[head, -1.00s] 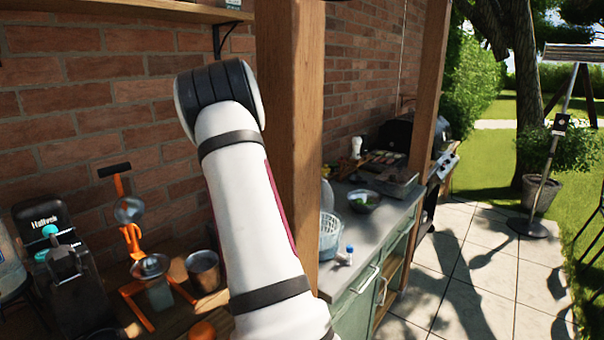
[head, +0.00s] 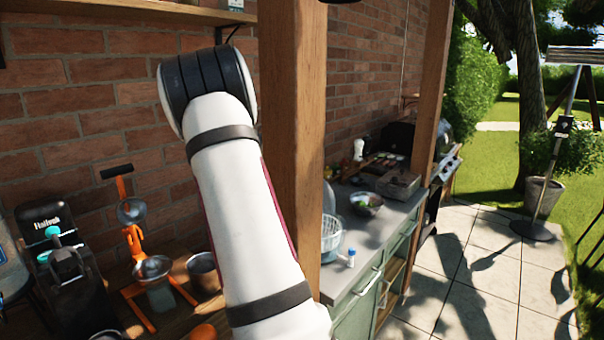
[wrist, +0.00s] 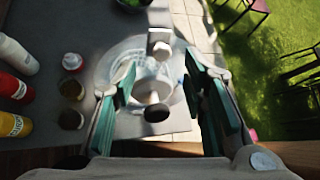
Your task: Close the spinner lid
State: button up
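The salad spinner shows in the head view as a pale blue slotted basket (head: 330,246) near the counter's front edge, partly hidden by the wooden post. A whitish shape (head: 328,200) rises behind it; I cannot tell whether this is the raised lid. In the wrist view a round translucent part of the spinner (wrist: 130,60), with a white middle and a dark knob (wrist: 157,113), lies below and between my fingers. My gripper (wrist: 160,100) is open, its two teal-padded fingers wide apart with nothing visibly held. It is hidden in the head view.
A small white bottle with a blue cap (head: 351,257) stands beside the basket. Bottles (wrist: 17,87) and jars (wrist: 72,90) stand left in the wrist view. A bowl (head: 366,204) stands farther back. The wooden post (head: 292,120) rises close beside my arm. Paving lies right.

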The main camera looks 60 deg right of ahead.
jog(key=v, duration=0.6)
